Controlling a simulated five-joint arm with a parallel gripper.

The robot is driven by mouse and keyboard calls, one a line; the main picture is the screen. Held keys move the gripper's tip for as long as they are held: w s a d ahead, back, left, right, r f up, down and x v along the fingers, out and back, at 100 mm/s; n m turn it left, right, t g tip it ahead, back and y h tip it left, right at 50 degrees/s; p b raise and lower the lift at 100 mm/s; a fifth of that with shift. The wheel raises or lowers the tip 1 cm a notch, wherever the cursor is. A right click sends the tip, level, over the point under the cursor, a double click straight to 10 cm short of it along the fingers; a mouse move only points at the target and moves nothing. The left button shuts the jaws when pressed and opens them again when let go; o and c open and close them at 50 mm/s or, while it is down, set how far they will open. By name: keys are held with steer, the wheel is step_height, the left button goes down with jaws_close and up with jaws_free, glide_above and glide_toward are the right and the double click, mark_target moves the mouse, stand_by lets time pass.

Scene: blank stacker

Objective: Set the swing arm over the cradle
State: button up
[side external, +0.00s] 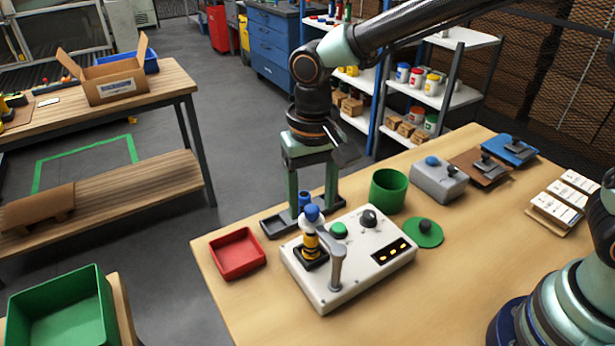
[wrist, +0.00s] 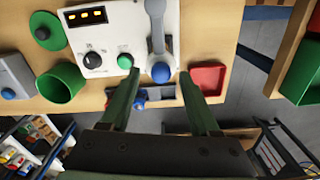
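The swing arm (side external: 336,262) is a grey lever on a white control panel (side external: 350,289). In the wrist view the swing arm (wrist: 156,28) runs toward a blue ball knob (wrist: 160,72). In the side view the knob (side external: 312,213) sits above a yellow-and-black post on a black square base (side external: 312,257); I cannot tell for sure which part is the cradle. In the wrist view the knob appears between the fingertips of my gripper (wrist: 160,74); contact is not clear.
A dark tray (side external: 270,229) with a blue cylinder (side external: 304,197) lies behind the panel. A red tray (side external: 238,254) is left of it. A green cup (side external: 388,190), a green disc (side external: 424,234) and a grey box (side external: 438,181) stand to the right. The table's front left is clear.

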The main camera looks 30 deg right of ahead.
mark_target(312, 207)
step_height(312, 207, up, 12)
stand_by(0.7)
steer(key=s+d+f+n+t, duration=0.1)
steer(key=s+d+t, duration=0.1)
steer(key=d, duration=0.8)
steer(key=s+d+f+n+t, duration=0.1)
steer(key=s+d+t, duration=0.2)
steer(key=d, duration=0.8)
steer(key=shift+s+d+f+t, duration=0.15)
steer(key=shift+s+t, duration=0.15)
steer(key=shift+s, duration=0.8)
